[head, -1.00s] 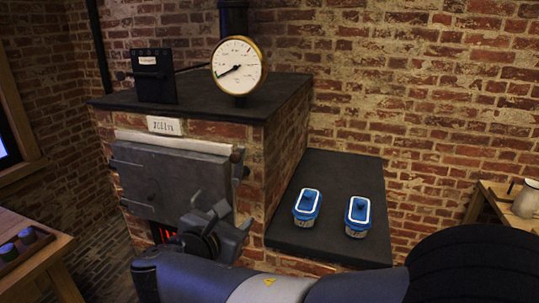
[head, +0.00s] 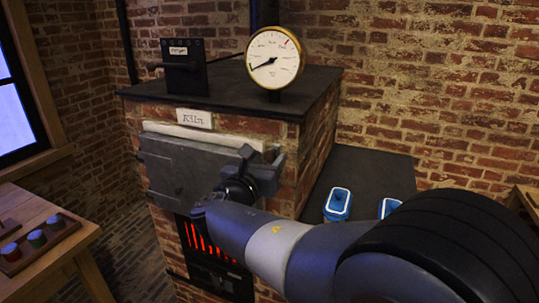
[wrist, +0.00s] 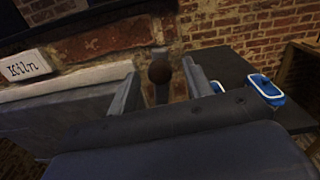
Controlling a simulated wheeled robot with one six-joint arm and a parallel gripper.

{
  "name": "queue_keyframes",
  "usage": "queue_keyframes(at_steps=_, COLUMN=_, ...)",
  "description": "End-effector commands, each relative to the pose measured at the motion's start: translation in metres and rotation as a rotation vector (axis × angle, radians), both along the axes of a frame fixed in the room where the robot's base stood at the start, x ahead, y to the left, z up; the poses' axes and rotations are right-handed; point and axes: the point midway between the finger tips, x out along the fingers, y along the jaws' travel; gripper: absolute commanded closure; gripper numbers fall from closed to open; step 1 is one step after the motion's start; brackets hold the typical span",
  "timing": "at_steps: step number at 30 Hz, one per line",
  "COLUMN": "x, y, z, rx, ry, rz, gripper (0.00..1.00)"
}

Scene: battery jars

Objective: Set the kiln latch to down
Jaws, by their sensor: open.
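My gripper (head: 261,168) is open at the right edge of the grey kiln door (head: 180,170). In the wrist view its two fingers (wrist: 160,84) stand on either side of the knob with gaps showing; I cannot tell whether either touches it. In the head view my gripper mostly hides the latch, and its exact setting is hard to read.
The brick kiln has a dark top with a round gauge (head: 274,58) and a black box (head: 184,67). Red glowing bars (head: 205,243) show below the door. Blue-lidded jars (head: 338,204) stand on the dark ledge at right. A wooden table (head: 40,250) is at left.

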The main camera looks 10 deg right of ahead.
Motion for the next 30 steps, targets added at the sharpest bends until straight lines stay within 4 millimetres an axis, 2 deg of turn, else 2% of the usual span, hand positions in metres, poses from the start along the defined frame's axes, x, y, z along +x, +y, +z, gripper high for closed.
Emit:
queue_keyframes(at_steps=6, x=0.014, y=-0.01, z=0.0, rx=0.001, ry=0.001, rz=-0.001, gripper=0.52)
queue_keyframes(at_steps=15, x=0.015, y=-0.011, z=0.0, rx=0.0, ry=0.0, rz=0.0, gripper=0.52)
queue_keyframes(at_steps=30, x=0.015, y=-0.011, z=0.0, rx=0.0, ry=0.0, rz=0.0, gripper=0.93)
